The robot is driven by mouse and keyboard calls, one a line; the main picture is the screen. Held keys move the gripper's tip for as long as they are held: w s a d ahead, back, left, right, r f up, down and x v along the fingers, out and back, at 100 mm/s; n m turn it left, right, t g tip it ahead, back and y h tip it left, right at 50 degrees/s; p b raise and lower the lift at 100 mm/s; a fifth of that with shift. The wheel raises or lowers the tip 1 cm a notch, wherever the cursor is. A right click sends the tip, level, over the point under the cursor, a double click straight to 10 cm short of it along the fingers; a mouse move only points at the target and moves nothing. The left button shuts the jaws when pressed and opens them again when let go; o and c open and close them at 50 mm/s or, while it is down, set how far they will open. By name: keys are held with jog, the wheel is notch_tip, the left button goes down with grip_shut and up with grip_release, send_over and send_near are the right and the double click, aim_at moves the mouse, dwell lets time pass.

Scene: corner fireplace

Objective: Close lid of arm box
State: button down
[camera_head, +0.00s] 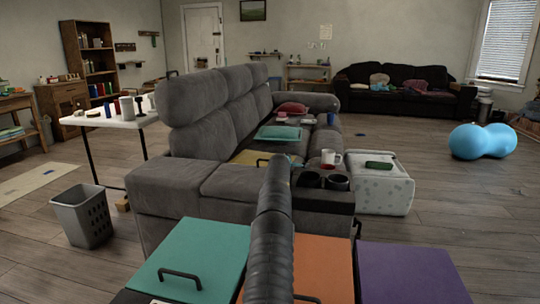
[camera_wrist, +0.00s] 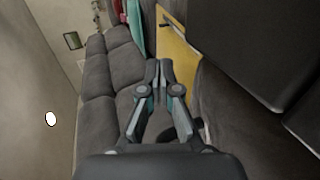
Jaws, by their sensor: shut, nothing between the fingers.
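The grey sofa's near arm (camera_head: 322,197) has a dark top with two round cup holders. A yellow panel (camera_head: 255,157) with a black handle lies by the seats behind it. I cannot tell whether this panel is the arm box's lid. The panel also shows in the wrist view (camera_wrist: 178,58), with its dark handle near its upper end. My gripper (camera_wrist: 159,66) is shut and empty in the wrist view, left of the panel in the picture, with no clear contact. In the head view my arm hides the gripper and part of the sofa.
Teal (camera_head: 195,262), orange (camera_head: 325,266) and purple (camera_head: 412,274) panels lie in front. A white mug (camera_head: 330,157) stands near the cup holders. A pale ottoman (camera_head: 382,190) stands to the right, a grey bin (camera_head: 84,215) to the left. Right floor has free room.

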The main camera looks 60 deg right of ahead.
jog(key=shift+s+a+r, duration=0.1)
jog(key=shift+s+a+r, duration=0.2)
jog(key=shift+a+r, duration=0.1)
jog(key=shift+a, duration=0.25)
jog(key=shift+v, duration=5.2)
jog(key=shift+f, duration=0.2)
